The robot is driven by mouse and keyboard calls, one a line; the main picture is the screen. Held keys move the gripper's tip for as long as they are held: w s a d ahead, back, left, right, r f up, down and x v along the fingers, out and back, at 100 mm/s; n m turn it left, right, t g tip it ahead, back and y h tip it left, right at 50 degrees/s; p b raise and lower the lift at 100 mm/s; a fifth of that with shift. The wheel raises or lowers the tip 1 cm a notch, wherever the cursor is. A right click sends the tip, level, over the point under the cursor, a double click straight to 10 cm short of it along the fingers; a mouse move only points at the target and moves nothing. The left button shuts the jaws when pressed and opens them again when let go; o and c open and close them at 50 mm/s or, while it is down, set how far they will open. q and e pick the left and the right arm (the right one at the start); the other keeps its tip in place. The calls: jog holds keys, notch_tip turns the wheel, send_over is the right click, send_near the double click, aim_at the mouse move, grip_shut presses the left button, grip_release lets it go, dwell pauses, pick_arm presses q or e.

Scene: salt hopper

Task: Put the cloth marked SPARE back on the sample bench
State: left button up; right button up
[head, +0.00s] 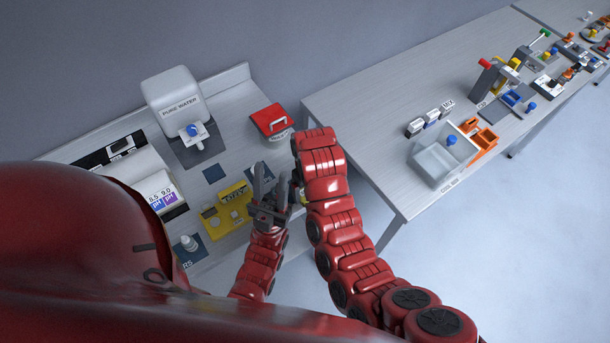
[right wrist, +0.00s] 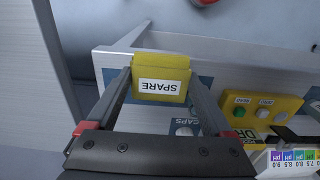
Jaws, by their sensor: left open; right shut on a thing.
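The yellow cloth (right wrist: 160,70) with a white SPARE label is between the fingers of my right gripper (right wrist: 161,76) in the right wrist view. The label reads upside down there. The cloth is over the bench with dark blue squares; whether it touches the surface I cannot tell. In the head view my right forearm hides most of that gripper, and only a bit of yellow shows beside it. My left gripper (head: 270,182) is open and empty, pointing up in front of the bench (head: 228,95).
The bench carries a PURE WATER tank (head: 178,102), a red-lidded bin (head: 271,120), a yellow button box (head: 234,201) and a CAPS square (right wrist: 187,127). A gap separates it from the right table (head: 370,95), which holds a clear bin (head: 436,166) and orange holders (head: 484,141).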

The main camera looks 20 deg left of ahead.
jog(key=w+a+b, duration=0.1)
jog(key=w+b, duration=0.1)
jog(key=w+a+f+b, duration=0.1)
jog(key=w, duration=0.1)
jog(key=w+a+b, duration=0.1)
jog(key=w+b, duration=0.1)
jog(key=shift+w+f+b, duration=0.1)
jog(key=shift+f+b, duration=0.1)
jog(key=shift+b, duration=0.1)
jog(key=shift+w+a+r+b, duration=0.1)
jog(key=shift+w+a+b, duration=0.25)
jog(key=shift+w+b, duration=0.35)
notch_tip(320, 180, down, 3)
jog(key=shift+f+b, duration=0.2)
jog(key=shift+b, duration=0.25)
